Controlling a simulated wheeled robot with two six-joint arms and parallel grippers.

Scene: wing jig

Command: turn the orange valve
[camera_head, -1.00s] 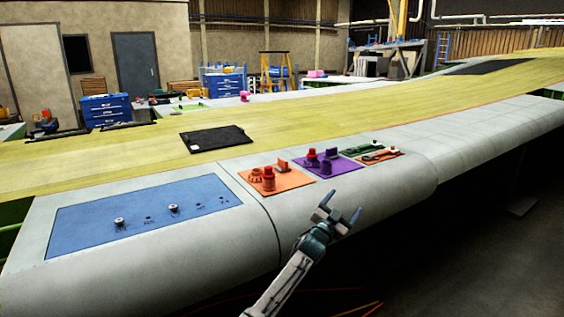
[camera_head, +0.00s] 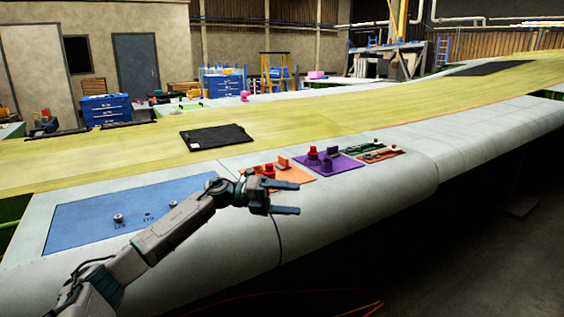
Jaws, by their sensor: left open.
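An orange mat (camera_head: 300,177) lies on the grey front edge of the wing. On it stand an orange upright tab (camera_head: 283,162), a red knob (camera_head: 269,170) and a low orange piece (camera_head: 257,169) that looks like a valve wheel. My right gripper is not in view.
A purple mat (camera_head: 345,165) with red and purple knobs and a mat with green and orange tools (camera_head: 381,155) lie to the right. A blue panel (camera_head: 80,225) with small fittings lies left, partly behind my arm. A black pad (camera_head: 216,138) lies farther back.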

